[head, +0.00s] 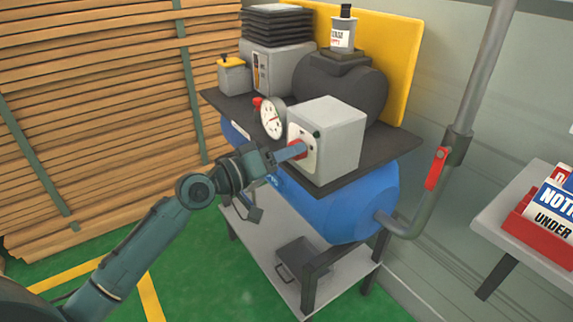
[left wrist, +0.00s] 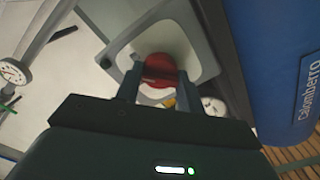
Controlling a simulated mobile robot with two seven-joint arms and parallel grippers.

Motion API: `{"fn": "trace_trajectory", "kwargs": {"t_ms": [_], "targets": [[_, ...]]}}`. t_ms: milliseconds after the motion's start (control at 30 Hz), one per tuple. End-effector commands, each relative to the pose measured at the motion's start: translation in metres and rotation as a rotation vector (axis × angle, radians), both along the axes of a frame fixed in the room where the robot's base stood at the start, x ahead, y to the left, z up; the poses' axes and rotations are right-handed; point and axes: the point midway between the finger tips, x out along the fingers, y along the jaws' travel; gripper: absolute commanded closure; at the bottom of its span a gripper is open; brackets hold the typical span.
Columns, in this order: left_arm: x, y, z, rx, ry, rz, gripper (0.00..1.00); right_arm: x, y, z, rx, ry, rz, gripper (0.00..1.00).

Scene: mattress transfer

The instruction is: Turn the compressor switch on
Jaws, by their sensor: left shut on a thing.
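The compressor is a blue tank (head: 362,200) with a dark top plate and a dark motor (head: 345,85). A grey switch box (head: 340,145) stands on the plate, with a red rotary switch (head: 297,150) on its front face. My left gripper (head: 296,151) reaches the switch from the left, its fingers at the red knob. In the left wrist view the red knob (left wrist: 160,70) sits between my two fingers (left wrist: 158,88), which are shut on it. The fingers partly hide the knob, and its on or off position cannot be told. My right gripper is not in view.
A white gauge (head: 272,118) with a red tap sits left of the switch box. A pipe with a red lever valve (head: 437,168) rises at the right. Stacked planks (head: 90,110) fill the left. A shelf with a red tray (head: 540,235) stands at the right.

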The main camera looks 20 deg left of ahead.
Motion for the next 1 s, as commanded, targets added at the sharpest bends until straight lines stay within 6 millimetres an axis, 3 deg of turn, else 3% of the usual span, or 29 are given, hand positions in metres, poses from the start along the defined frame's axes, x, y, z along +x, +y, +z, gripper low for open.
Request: {"fn": "trace_trajectory", "kwargs": {"t_ms": [400, 967, 1000], "targets": [[0.0001, 0.0001, -0.0012, 0.163, -0.126, -0.001, 0.85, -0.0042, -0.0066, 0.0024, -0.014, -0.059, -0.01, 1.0], [0.0001, 0.0001, -0.0001, 0.189, -0.146, 0.0, 0.85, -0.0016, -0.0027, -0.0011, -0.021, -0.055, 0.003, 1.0], [0.0001, 0.0002, -0.0001, 0.189, -0.146, 0.0, 0.61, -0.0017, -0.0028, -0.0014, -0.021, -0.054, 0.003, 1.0]]}}
